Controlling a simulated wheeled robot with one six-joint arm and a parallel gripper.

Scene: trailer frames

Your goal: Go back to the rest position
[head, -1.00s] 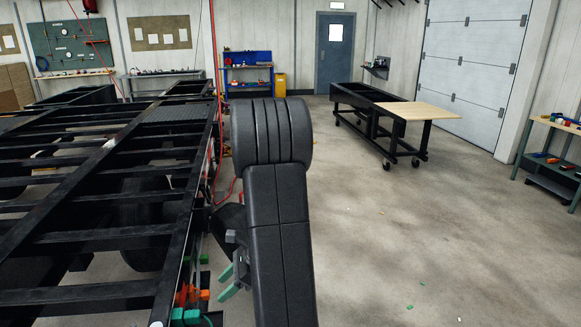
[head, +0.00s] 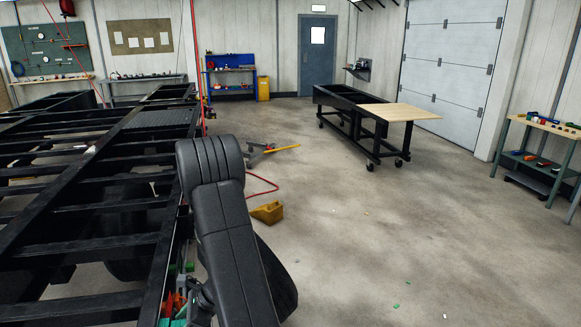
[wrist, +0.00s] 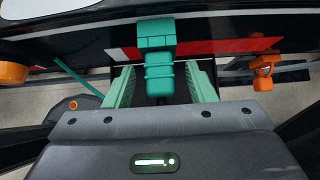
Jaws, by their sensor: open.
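In the wrist view my gripper (wrist: 159,84) shows its two green fingers spread apart. A green coupling (wrist: 156,42) on the dark trailer frame (wrist: 60,50) lies between them in the picture. Both fingers look clear of it, but I cannot judge the depth. An orange coupling (wrist: 263,72) hangs to the right, and another orange part (wrist: 12,72) shows at the left edge. In the head view my arm stands beside the trailer frame (head: 75,240) and hides most of the gripper.
The black trailer frame fills the left of the head view. A yellow wheel chock (head: 267,212) and a jack with a yellow handle (head: 270,150) stand on the floor beyond my arm. A wheeled cart with a wooden top (head: 400,112) stands farther back. The floor at right is mostly clear.

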